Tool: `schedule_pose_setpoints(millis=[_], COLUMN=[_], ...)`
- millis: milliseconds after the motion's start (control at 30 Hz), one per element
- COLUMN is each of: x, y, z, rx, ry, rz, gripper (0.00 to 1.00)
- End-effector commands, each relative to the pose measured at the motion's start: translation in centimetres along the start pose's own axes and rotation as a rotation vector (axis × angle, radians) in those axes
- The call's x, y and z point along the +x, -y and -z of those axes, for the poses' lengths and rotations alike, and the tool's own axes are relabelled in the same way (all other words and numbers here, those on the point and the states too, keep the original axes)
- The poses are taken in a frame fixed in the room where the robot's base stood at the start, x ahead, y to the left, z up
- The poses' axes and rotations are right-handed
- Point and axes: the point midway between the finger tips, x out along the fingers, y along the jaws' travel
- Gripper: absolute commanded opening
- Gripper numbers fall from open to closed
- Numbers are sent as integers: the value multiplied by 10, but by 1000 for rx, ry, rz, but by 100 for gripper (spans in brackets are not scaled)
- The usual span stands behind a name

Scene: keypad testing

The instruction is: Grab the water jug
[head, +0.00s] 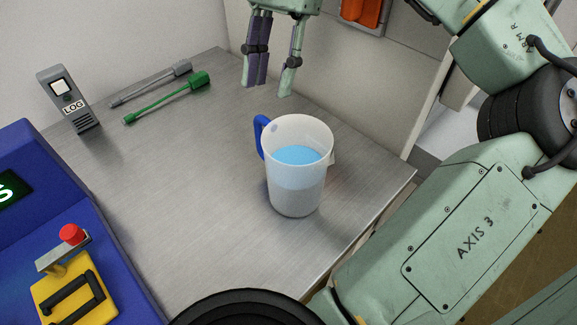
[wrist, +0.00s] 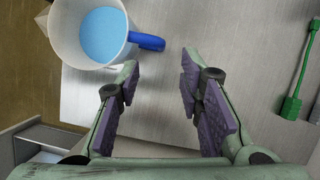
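The water jug (head: 297,180) is a translucent white pitcher with blue water inside and a blue handle (head: 261,135) on its left. It stands upright near the right edge of the metal table. My gripper (head: 270,88) is above the table, behind the jug in the head view. In the wrist view, my gripper (wrist: 158,75) has its two purple-padded fingers apart with nothing between them. The jug (wrist: 88,30) shows at the top left there, with its blue handle (wrist: 147,41) pointing right, just beyond the left fingertip. The jug's top edge is cut off there.
The metal table (head: 180,165) has clear room left of the jug. A green screwdriver-like tool (head: 170,97) and a grey one (head: 155,80) lie at the back. A grey LOG device (head: 70,100) stands at the left. A blue console (head: 50,215) with a red button (head: 72,235) fills the lower left.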

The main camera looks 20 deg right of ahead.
Motion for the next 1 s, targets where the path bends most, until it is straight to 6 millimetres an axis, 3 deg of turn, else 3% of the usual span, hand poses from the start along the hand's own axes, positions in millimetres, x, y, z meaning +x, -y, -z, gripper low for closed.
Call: schedule_pose_setpoints(millis=[100,367,633,1000], x=[21,42,81,87], y=[0,1,1,2], z=[0,0,-1,-1], rx=[-4,-1,-1,-2], ry=[2,0,0,1], rz=[1,2,2,4], gripper=[34,34,34,31])
